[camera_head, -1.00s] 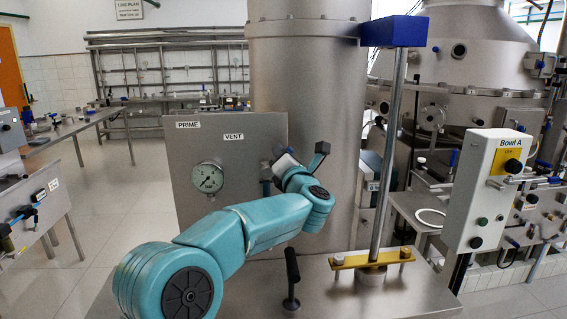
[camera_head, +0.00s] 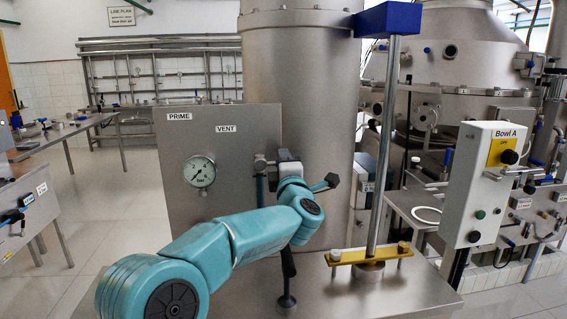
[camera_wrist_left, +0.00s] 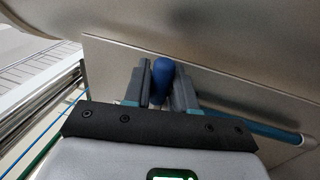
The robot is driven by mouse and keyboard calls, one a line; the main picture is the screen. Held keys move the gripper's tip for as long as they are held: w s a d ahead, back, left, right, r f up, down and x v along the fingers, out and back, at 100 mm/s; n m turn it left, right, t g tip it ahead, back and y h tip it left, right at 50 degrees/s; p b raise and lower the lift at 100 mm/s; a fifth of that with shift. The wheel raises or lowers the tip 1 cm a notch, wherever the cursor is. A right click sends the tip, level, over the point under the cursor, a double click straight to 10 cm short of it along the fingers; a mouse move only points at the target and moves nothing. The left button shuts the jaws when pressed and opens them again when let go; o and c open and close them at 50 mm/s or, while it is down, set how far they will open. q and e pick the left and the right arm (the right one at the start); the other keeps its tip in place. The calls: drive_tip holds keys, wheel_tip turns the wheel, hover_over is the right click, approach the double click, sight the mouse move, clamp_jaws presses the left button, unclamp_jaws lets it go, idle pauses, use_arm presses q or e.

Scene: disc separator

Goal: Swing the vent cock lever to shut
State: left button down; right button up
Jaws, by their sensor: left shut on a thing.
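The vent cock (camera_head: 262,163) is on the steel panel (camera_head: 215,235) under the VENT label (camera_head: 226,128). My left gripper (camera_head: 285,158) is at the right of the cock, beside the big steel column. In the left wrist view a blue rounded lever grip (camera_wrist_left: 162,78) sits between the two fingers of my left gripper (camera_wrist_left: 163,80), which is shut on it. In the head view the lever is mostly hidden by the gripper, and I cannot tell its exact angle. My right gripper is not in view.
A pressure gauge (camera_head: 200,171) is on the panel, left of the cock. A black handle (camera_head: 287,275) stands under my left forearm. A post (camera_head: 385,150) with a yellow crossbar (camera_head: 368,256) stands right. The Bowl A control box (camera_head: 487,190) is farther right.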

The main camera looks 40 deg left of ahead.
use_arm(q)
drive_tip(key=shift+w+d+f+m, duration=0.1)
drive_tip(key=shift+f+m, duration=0.2)
drive_tip(key=c, duration=1.1)
unclamp_jaws()
drive_tip(key=shift+o, duration=0.2)
drive_tip(key=shift+r, duration=0.15)
drive_tip(key=shift+s+d+f+b, duration=0.2)
drive_tip(key=shift+s+d+b, duration=0.1)
drive_tip(key=shift+s, duration=0.05)
drive_tip(key=b+v, duration=0.3)
drive_tip(key=v, duration=1.2)
drive_tip(key=shift+s+d+b, duration=0.15)
drive_tip(key=shift+s+b, duration=0.1)
drive_tip(key=shift+b, duration=0.1)
